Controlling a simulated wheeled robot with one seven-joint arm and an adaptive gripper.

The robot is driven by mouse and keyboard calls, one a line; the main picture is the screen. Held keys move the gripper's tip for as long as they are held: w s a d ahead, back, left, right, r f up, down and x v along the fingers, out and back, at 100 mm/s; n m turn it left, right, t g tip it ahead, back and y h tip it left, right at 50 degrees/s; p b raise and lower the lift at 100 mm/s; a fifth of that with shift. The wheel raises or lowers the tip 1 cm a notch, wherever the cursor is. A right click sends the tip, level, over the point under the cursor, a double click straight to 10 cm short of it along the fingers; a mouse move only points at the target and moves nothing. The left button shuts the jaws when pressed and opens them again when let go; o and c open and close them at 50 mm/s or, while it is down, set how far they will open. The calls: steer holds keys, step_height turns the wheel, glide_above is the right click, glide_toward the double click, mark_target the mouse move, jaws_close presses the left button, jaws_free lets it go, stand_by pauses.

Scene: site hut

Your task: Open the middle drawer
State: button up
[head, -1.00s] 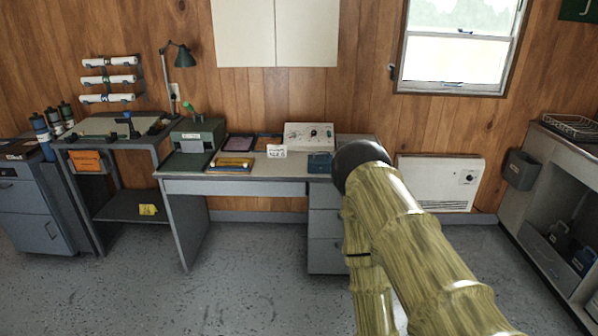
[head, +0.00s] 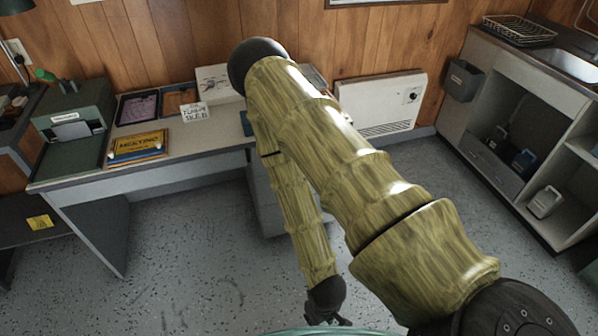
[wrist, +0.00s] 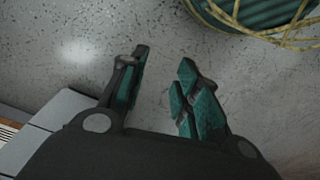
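The grey desk (head: 190,165) has a drawer pedestal (head: 263,200) at its right end. Only a strip of the pedestal shows left of my arm. My arm hides most of its front, and I cannot make out the middle drawer now. My gripper (head: 328,318) hangs low near the bottom edge of the head view, in front of the desk and apart from it. In the wrist view my gripper (wrist: 166,62) has its dark, green-padded fingers apart with only floor between them. A light grey panel edge shows at the lower left there; I cannot tell what it belongs to.
On the desk stand a green box (head: 72,120), a yellow book (head: 137,146), a framed tablet (head: 138,107) and a small white sign (head: 195,113). A white wall heater (head: 380,105) is behind. A counter with shelves (head: 530,130) stands right. The speckled floor (head: 190,270) is clear.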

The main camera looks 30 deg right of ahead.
steer(key=w+d+f+n+t+h+b, duration=0.1)
steer(key=w+d+f+n+t+b, duration=0.2)
steer(key=w, duration=0.5)
steer(key=w+d+f+n+t+b, duration=0.2)
steer(key=w+d+f+b, duration=0.15)
steer(key=w+d, duration=0.35)
steer(key=w+d+f+n+t+h+b, duration=0.1)
steer(key=w+d+f+n+t+b, duration=0.2)
steer(key=w, duration=0.7)
steer(key=w+d+r+n+t+h+b, duration=0.1)
steer(key=w+d+r+n+t+b, duration=0.25)
steer(key=w+d+b, duration=0.35)
steer(key=w+d+r+n+t+h+b, duration=0.1)
steer(key=w+d+r+n+t+b, duration=0.25)
steer(key=w+d, duration=0.45)
steer(key=w+f, duration=0.1)
steer(key=w, duration=0.3)
steer(key=w+f, duration=0.1)
steer(key=w, duration=0.2)
steer(key=w+b, duration=0.1)
steer(key=w, duration=0.3)
steer(key=shift+w+f, duration=0.3)
steer(key=shift+f, duration=0.1)
jaws_close()
